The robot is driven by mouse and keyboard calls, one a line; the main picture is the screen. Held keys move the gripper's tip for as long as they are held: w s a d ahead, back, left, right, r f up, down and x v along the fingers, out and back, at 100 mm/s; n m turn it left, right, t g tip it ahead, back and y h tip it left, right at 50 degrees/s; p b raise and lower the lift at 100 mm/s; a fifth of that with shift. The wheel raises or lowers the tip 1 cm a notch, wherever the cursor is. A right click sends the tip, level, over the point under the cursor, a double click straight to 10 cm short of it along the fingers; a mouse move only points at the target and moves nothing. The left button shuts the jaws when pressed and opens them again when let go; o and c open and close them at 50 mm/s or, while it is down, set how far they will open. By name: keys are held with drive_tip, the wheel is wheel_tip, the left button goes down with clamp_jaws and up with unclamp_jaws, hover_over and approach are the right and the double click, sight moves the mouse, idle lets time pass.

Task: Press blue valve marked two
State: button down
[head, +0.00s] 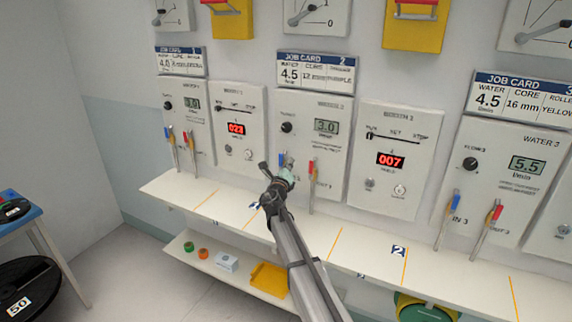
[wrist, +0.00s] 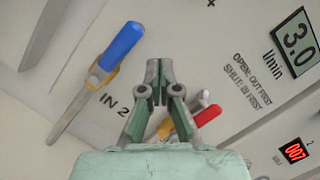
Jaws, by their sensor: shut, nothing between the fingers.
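The blue valve lever (wrist: 121,46) shows in the wrist view at the upper left, with a long grey part slanting down-left and the label "IN 2" (wrist: 114,104) beside it. My gripper (wrist: 160,95) is shut and empty, its fingertips right of and below the blue lever in the picture, apart from it. In the head view my gripper (head: 274,176) is in front of the second water panel (head: 322,118) and hides most of the blue lever (head: 282,157); only a little blue shows. Contact there cannot be told.
A red valve lever (wrist: 208,116) is close on the right, partly behind my gripper; it also shows in the head view (head: 312,168). A white shelf (head: 345,240) runs below the panels. Another blue lever (head: 453,197) and red lever (head: 496,213) are farther right.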

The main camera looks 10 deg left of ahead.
drive_tip(key=s+d+b, duration=0.2)
drive_tip(key=s+b, duration=0.1)
drive_tip(key=s, duration=0.7)
drive_tip(key=shift+s, duration=0.2)
